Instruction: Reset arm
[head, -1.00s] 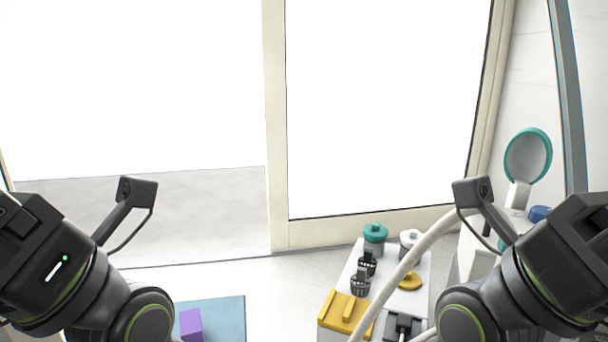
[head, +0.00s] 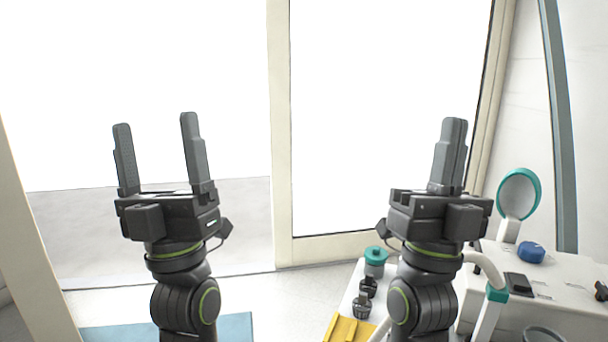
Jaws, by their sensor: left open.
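My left gripper (head: 158,155) stands upright in the left half of the head view, its two dark grey fingers pointing up and wide apart. Nothing is between them. My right gripper (head: 450,155) stands upright right of the middle, its fingers pointing up and pressed together, with nothing seen held between them. Both arms rise from the bottom edge, and both grippers are clear of all objects.
Behind my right arm is a white table with a teal-lidded jar (head: 375,262), dark small parts (head: 362,304) and a yellow block (head: 348,329). At right, a white unit (head: 560,296) carries a round teal-rimmed piece (head: 519,194) and a blue cap (head: 531,252). A blue mat (head: 236,326) lies lower left. A framed glass door (head: 280,130) is ahead.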

